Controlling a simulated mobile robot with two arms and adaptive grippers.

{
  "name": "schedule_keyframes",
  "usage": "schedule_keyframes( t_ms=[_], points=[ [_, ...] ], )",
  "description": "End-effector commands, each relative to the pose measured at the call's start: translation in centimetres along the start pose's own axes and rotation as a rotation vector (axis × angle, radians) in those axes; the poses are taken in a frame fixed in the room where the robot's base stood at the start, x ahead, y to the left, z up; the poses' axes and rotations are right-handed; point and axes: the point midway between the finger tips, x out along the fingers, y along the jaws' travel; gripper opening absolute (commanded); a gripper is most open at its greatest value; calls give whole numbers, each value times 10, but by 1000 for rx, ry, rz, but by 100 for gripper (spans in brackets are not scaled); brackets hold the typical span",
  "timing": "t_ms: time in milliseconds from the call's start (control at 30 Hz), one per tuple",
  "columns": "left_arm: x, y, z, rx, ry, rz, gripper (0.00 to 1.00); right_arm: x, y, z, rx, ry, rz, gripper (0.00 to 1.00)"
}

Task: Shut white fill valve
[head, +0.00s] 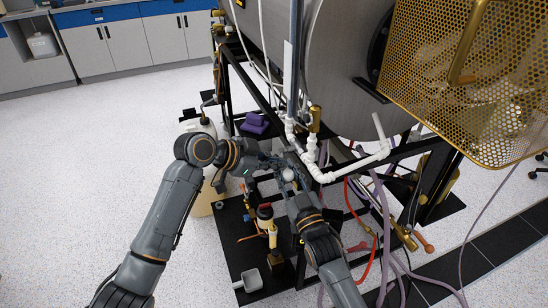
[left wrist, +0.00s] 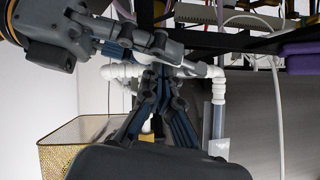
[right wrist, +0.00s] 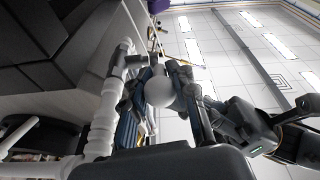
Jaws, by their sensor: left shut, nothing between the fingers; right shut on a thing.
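The white fill valve shows in the right wrist view as a rounded white knob (right wrist: 159,91) beside white plastic pipe (right wrist: 104,112). In the head view the knob (head: 289,174) is small and partly covered by my grippers, below the white pipe run (head: 312,167). My right gripper (right wrist: 158,72) is shut on the knob, with a finger on each side of it. My left gripper (head: 272,161) is shut and empty, close beside the right gripper and the pipe. In the left wrist view its fingers (left wrist: 158,82) overlap the white pipe (left wrist: 196,70). The exact turn of the valve is hidden.
A large steel chamber (head: 335,65) stands above on a black frame. A perforated brass guard (head: 470,80) is at the right. A black platform (head: 232,240) lies below, with hoses (head: 385,230) to its right. Open floor (head: 90,150) is at the left.

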Motion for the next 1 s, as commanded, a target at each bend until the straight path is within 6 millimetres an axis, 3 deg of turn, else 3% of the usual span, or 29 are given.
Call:
schedule_keyframes(
  t_ms=[767,800,833,1000],
  points=[
    [9,3,15,46,-11,-30,0,0,-1,0,0,0,-1,0],
    [10,3,15,46,-12,-29,0,0,-1,0,0,0,-1,33],
    [10,3,16,45,-13,-29,0,0,0,0,0,1,-1,38],
    [10,3,14,46,-10,-28,0,0,0,-2,0,5,0,38]
  ],
)
